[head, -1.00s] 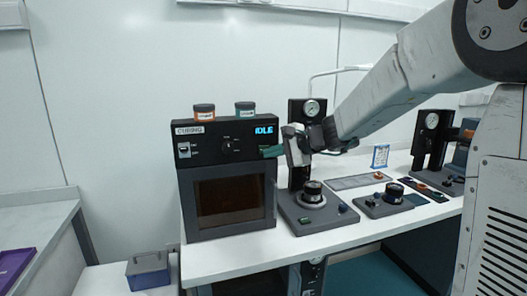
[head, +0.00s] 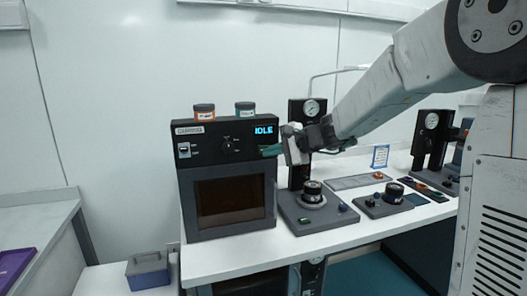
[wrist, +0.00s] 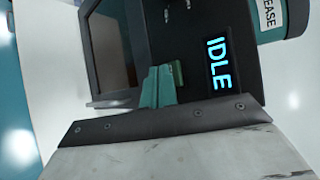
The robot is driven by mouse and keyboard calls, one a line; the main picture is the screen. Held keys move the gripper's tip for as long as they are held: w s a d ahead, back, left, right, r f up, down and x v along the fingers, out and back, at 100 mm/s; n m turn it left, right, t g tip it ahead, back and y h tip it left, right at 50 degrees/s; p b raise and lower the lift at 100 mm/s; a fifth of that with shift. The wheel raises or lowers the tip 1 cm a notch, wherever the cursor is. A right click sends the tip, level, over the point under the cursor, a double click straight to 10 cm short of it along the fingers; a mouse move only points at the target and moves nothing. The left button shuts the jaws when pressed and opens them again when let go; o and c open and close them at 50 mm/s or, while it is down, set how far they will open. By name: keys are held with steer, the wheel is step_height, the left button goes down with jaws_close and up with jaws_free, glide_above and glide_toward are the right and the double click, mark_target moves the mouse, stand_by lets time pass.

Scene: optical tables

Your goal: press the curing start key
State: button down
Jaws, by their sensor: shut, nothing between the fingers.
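The curing oven (head: 228,180) is a dark box on the white bench, with a brown window below a black control panel. Its display (head: 264,130) reads IDLE in blue and also shows in the wrist view (wrist: 219,64). My gripper (head: 272,150) is shut and empty at the panel's right side, just under the display. In the wrist view its teal fingertips (wrist: 158,86) lie right beside a small green key (wrist: 177,73) on the panel. I cannot tell whether they touch it. In the head view the gripper hides the key.
An orange jar (head: 204,111) and a green jar (head: 245,109) stand on the oven. A gauge stand (head: 308,165) is close to the right, under my arm. The bench front is clear.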

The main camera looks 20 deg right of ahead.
steer(key=shift+w, duration=0.4)
stand_by(0.3)
steer(key=shift+s, duration=0.85)
steer(key=s, duration=0.5)
stand_by(0.9)
